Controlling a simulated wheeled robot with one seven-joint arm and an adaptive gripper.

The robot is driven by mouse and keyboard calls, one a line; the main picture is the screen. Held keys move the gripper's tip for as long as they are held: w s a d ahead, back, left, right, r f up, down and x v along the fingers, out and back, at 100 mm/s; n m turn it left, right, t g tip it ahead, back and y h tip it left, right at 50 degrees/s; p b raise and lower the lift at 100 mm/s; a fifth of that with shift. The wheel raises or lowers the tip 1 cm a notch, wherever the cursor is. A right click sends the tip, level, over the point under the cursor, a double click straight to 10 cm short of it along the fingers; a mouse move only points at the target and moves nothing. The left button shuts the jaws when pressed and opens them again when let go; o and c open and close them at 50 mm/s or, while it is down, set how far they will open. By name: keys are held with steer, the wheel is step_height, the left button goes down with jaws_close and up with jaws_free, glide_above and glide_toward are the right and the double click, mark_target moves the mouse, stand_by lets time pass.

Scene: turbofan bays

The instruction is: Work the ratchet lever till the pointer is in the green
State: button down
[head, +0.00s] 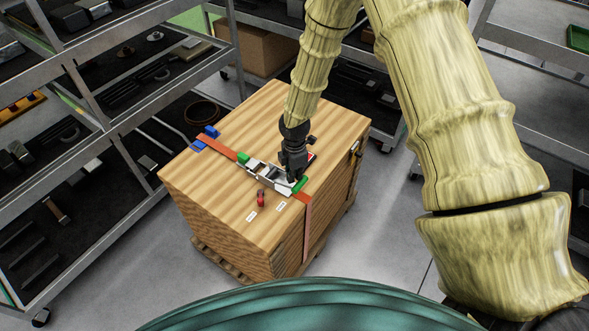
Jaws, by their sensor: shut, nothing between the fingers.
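A wooden crate (225,185) stands in the middle of the head view with an orange strap (218,147) across its top and down its near right side. A silver ratchet (264,174) sits in line with the strap, with a green part at each end. My gripper (291,179) points down over the right end of the ratchet, shut and empty. It hides part of the ratchet, and I cannot tell whether it touches the lever. The pointer cannot be made out. A small red and black piece (261,199) is on the crate top, in front of the ratchet.
Blue parts (205,139) are at the strap's far left end. Two white labels (251,216) lie near the crate's front edge. Loaded shelf racks (100,130) stand close on the left and behind. Grey floor is clear right of the crate.

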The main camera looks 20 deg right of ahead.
step_height(320, 180, up, 8)
steer(key=p, duration=0.4)
steer(key=shift+f+p, duration=0.25)
steer(key=shift+p, duration=0.15)
stand_by(0.8)
steer(key=s+a+f+m+y, duration=0.1)
steer(key=s+f+m, duration=0.35)
steer(key=s, duration=0.45)
steer(key=s+a+f+m+y, duration=0.1)
steer(key=s+f+m, duration=0.35)
steer(key=s, duration=0.35)
steer(key=s+d+f+m+h, duration=0.1)
steer(key=s+d+m, duration=0.2)
steer(key=s+m, duration=0.5)
steer(key=s+d+f+m+h, duration=0.1)
steer(key=s+d+f+m, duration=0.15)
steer(key=s, duration=0.95)
step_height(320, 180, down, 7)
steer(key=b, duration=0.8)
steer(key=shift+w, duration=0.35)
steer(key=shift+m, duration=0.25)
